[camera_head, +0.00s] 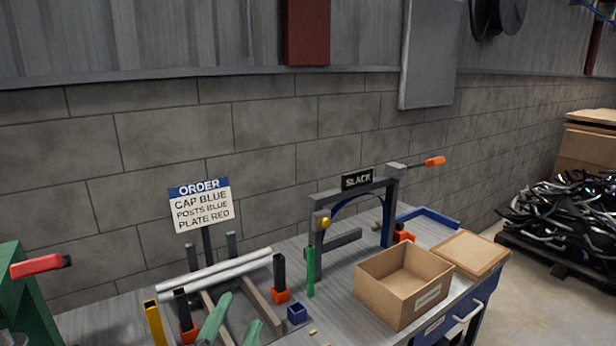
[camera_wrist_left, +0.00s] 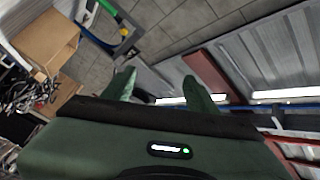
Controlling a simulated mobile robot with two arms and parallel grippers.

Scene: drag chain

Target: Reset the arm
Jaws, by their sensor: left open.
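My left gripper (camera_head: 233,322) shows its two green fingers at the bottom of the head view, spread apart with nothing between them. They appear in front of the bench's rack with white rods (camera_head: 215,272); the depth between them is hard to tell. In the left wrist view the fingers (camera_wrist_left: 160,90) are also apart and empty, with wall and roof parts beyond them. My right gripper is in neither view.
The bench holds a grey frame with a SLACK sign (camera_head: 357,179), an open cardboard box (camera_head: 405,311), a green post (camera_head: 310,271), a small blue block (camera_head: 297,313) and an ORDER sign (camera_head: 202,205). A green machine with a red handle (camera_head: 37,266) stands left.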

